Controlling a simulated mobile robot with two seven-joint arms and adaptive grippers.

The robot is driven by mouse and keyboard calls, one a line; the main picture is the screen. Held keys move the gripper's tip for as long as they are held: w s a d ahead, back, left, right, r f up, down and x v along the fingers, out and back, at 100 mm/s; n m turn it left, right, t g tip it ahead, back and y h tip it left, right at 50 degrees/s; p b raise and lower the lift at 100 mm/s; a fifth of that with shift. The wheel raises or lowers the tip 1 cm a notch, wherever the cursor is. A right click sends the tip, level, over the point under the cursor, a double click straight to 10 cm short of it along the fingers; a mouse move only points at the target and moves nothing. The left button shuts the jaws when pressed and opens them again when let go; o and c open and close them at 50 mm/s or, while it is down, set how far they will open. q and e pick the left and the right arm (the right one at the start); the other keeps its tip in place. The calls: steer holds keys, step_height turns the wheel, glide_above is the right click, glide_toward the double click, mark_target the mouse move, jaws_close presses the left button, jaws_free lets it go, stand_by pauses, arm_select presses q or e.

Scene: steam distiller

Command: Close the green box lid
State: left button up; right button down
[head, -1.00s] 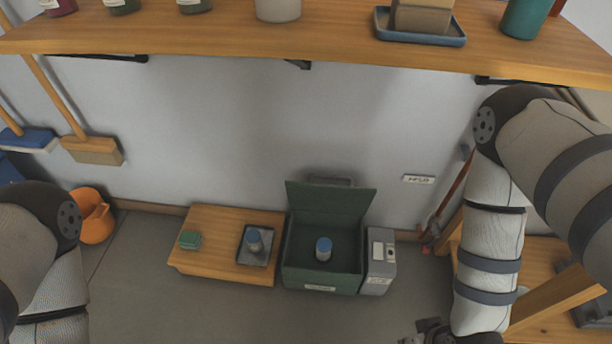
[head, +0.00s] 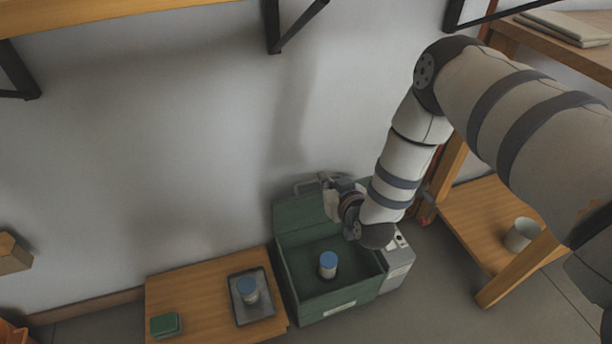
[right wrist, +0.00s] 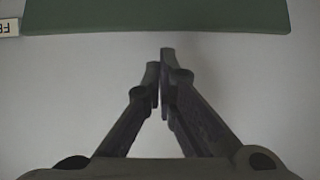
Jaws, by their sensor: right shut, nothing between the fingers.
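The green box (head: 334,308) stands on the floor by the wall. Its lid (head: 295,216) stands open, leaning up at the back. A blue-capped jar (head: 328,266) is inside the box. My right gripper (head: 331,190) is at the upper right of the lid, partly hidden by its own wrist. In the right wrist view the right gripper (right wrist: 160,72) is shut and empty, with its fingertips over pale wall. A green edge, apparently the lid (right wrist: 155,16), crosses the top of that view, apart from the fingertips. My left gripper is out of view.
Left of the box, a low wooden platform (head: 193,288) holds a green block (head: 165,324) and a tray (head: 262,308) with another blue-capped jar (head: 247,290). A grey unit (head: 399,267) stands against the box's right side. A wooden shelf unit (head: 486,216) is further right.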

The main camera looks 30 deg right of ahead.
steer(key=b, duration=0.3)
glide_above(316, 201)
steer(key=w+d, duration=0.2)
steer(key=w, duration=0.1)
steer(key=f, duration=0.3)
steer(key=shift+w+d+f, duration=0.15)
steer(key=shift+d+f, duration=0.05)
steer(key=shift+f, duration=0.2)
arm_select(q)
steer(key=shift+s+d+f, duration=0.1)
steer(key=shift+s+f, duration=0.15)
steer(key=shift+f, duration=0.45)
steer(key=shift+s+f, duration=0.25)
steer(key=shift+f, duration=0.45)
arm_select(e)
steer(key=shift+w+d, duration=0.1)
steer(key=shift+w, duration=0.4)
